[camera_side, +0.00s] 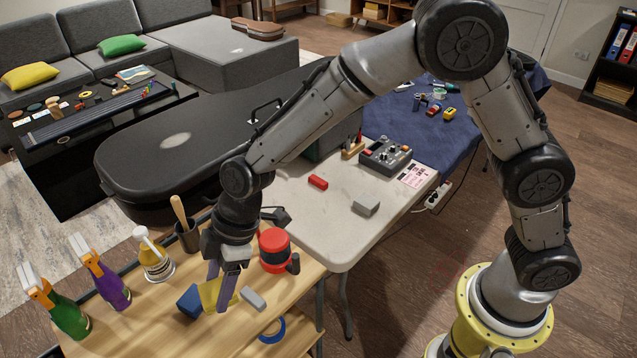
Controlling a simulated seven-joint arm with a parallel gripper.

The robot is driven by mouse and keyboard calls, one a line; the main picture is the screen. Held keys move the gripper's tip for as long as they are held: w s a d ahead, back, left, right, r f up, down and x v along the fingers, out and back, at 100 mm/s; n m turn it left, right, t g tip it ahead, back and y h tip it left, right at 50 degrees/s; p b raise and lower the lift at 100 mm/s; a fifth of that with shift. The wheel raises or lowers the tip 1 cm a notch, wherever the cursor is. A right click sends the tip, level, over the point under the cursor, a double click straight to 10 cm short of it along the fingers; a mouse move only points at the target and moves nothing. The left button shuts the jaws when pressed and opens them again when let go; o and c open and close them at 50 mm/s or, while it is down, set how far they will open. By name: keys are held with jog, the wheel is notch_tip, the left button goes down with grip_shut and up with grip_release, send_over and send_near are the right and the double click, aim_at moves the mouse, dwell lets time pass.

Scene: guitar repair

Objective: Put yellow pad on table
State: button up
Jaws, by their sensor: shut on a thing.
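The yellow pad (208,293) is at the front of the wooden bench (185,335). My gripper (222,294) points down over the bench and is shut on the pad, whose visible part shows around the fingers. I cannot tell whether the pad touches the bench top. A white table (335,225) stands just behind and to the right of the bench, with a red block (318,182) and a grey block (366,205) on it.
Beside my gripper are a blue block (188,301), a grey-white block (253,299), a red round container (274,250) and a blue ring (272,330). Spray bottles (68,315) and a glue bottle (155,262) stand left. The white table's front part is clear.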

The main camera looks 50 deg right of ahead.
jog(key=w+d+m+t+h, duration=0.15)
jog(key=d+m, duration=0.55)
jog(key=d, duration=1.1)
jog(key=s+d+m+t+h, duration=0.1)
jog(key=s+d+m, duration=0.1)
jog(key=d, duration=0.3)
jog(key=s+d+f+m+h, duration=0.1)
jog(key=s+d+m, duration=0.15)
jog(key=d, duration=0.35)
jog(key=s+d+m+t+h, duration=0.1)
jog(key=d+m, duration=0.2)
jog(key=d, duration=0.2)
send_near(313, 215)
jog(key=shift+w+d+f+n+g, duration=0.1)
jog(key=shift+w+f+n+g, duration=0.15)
jog(key=shift+w+f, duration=0.95)
jog(key=shift+f, duration=1.3)
jog(key=shift+f, duration=0.15)
jog(key=o, duration=1.3)
jog(key=shift+r, duration=0.2)
